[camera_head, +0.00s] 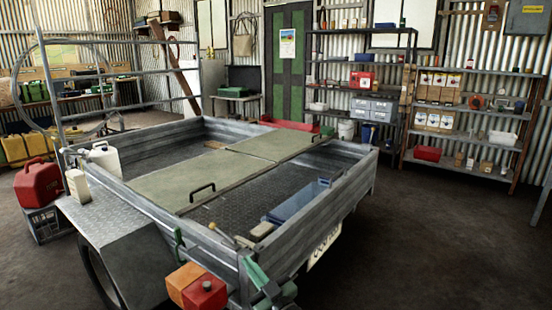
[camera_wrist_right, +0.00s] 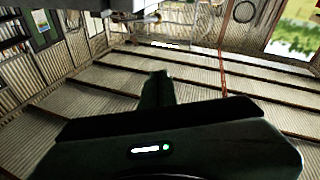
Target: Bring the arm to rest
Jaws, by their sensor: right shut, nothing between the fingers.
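My right gripper (camera_head: 254,270) shows at the bottom of the head view, in front of the near corner of the trailer. Its green fingers point up and left. I cannot tell whether it touches the trailer. In the right wrist view its closed fingers (camera_wrist_right: 158,87) stand up from the dark body, with nothing between them. Behind them are the corrugated roof and its dark beams. My left gripper is not in view.
The metal trailer (camera_head: 345,187) fills the middle, with boards and a blue tray (camera_head: 297,200) in it. A red fuel can (camera_head: 36,184) is at left. Shelves (camera_head: 472,105) line the back. The floor at right is clear.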

